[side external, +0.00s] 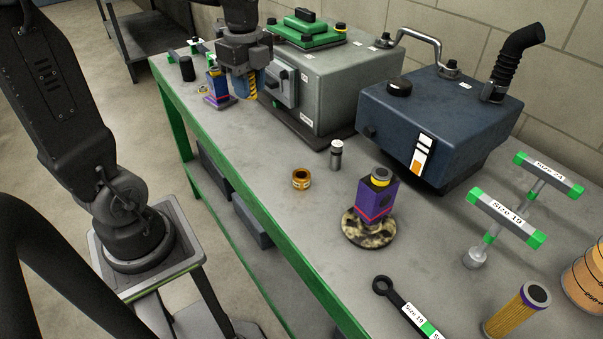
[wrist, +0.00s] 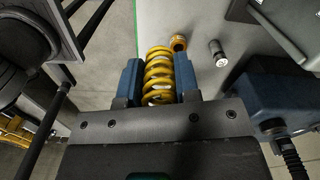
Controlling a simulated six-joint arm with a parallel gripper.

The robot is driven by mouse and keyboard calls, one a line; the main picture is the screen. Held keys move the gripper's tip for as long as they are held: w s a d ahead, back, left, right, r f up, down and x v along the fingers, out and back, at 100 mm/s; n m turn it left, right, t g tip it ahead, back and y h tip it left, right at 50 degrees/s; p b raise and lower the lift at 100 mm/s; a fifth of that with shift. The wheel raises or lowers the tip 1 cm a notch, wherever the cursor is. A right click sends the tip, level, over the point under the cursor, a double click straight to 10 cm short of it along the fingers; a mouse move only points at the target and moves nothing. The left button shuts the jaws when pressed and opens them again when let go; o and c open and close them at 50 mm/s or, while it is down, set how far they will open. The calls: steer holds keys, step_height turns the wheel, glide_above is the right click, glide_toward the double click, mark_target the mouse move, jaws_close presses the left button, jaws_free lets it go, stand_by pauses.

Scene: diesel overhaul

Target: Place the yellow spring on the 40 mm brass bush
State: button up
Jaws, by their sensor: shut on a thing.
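My gripper (wrist: 159,82) is shut on the yellow spring (wrist: 159,72), with a blue finger on each side of it in the wrist view. In the side external view my gripper (side external: 246,86) is over the far part of the bench, and part of the spring (side external: 253,88) shows beside a blue finger. A short brass bush (side external: 301,179) with a pale label stands alone on the bench, nearer the camera than my gripper. The label is too small to read. The bush also shows in the wrist view (wrist: 178,42), just beyond the spring, with its opening facing up.
A small metal cylinder (side external: 336,155) stands right of the bush. A purple block on a mottled round base (side external: 368,232) is nearer the camera. A grey machine (side external: 320,85) and a dark blue tank (side external: 440,120) line the back. Bench around the bush is clear.

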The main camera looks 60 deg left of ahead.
step_height(320, 180, down, 5)
glide_above(302, 174)
step_height(302, 174, down, 7)
steer(key=shift+s+r, duration=0.1)
steer(key=shift+f, duration=2.1)
steer(key=shift+f, duration=0.1)
steer(key=o, duration=0.9)
